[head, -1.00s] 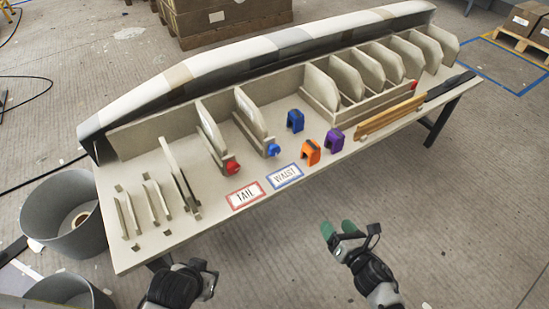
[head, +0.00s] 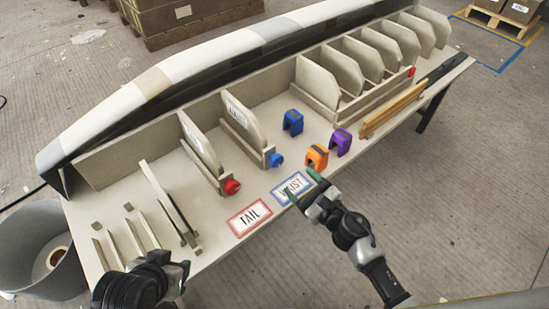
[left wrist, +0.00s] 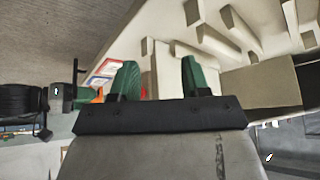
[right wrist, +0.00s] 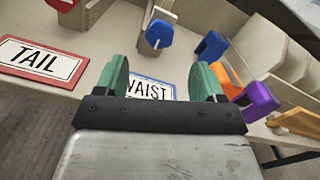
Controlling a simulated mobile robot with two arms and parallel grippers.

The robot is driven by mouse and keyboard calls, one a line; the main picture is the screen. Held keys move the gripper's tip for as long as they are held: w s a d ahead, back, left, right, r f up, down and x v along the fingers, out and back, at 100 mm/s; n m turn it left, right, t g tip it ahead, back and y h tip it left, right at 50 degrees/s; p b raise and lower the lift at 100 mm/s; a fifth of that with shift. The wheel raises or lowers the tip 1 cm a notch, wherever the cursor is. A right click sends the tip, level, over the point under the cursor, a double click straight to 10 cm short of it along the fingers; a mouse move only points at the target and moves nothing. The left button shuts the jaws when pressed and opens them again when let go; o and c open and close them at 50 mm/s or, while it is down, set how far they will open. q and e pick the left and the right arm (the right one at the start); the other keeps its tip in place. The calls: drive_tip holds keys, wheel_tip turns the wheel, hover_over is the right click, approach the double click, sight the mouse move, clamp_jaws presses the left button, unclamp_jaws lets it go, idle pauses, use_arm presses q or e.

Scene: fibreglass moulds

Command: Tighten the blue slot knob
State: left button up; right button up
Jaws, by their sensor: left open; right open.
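The blue slot knob (head: 276,160) sits on the front end of the slot behind the WAIST label (head: 292,188). It also shows in the right wrist view (right wrist: 159,34), beyond my fingers and a little left of their middle. My right gripper (head: 303,186) is open and empty over the WAIST label, in front of the knob and apart from it. Its green fingertips (right wrist: 164,85) partly cover the label in the right wrist view. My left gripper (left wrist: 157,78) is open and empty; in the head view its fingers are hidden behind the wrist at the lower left.
A red knob (head: 231,187) is on the slot to the left, behind the TAIL label (head: 249,217). Orange (head: 317,157), purple (head: 341,141) and blue (head: 293,122) clamp-like blocks stand right of the blue knob. Wooden strips (head: 392,110) lie farther right. A grey bin (head: 40,255) stands at left.

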sight(279, 162)
use_arm(q)
drive_tip(key=shift+w+d+r+t, duration=0.1)
drive_tip(key=shift+w+d+t, duration=0.05)
drive_tip(key=shift+w+t, duration=0.15)
drive_tip(key=shift+w+d+r+t, duration=0.1)
drive_tip(key=shift+w+t, duration=0.1)
drive_tip(key=shift+w, duration=0.15)
use_arm(e)
drive_tip(key=x, duration=0.8)
drive_tip(key=shift+w+a, duration=0.1)
drive_tip(key=shift+w, duration=0.05)
use_arm(q)
drive_tip(key=shift+w+r, duration=0.1)
drive_tip(key=shift+w, duration=0.05)
use_arm(e)
drive_tip(key=shift+w+a, duration=0.2)
drive_tip(key=shift+w, duration=0.1)
drive_tip(key=shift+c, duration=0.3)
drive_tip(key=c, duration=0.9)
drive_tip(key=shift+o, duration=0.2)
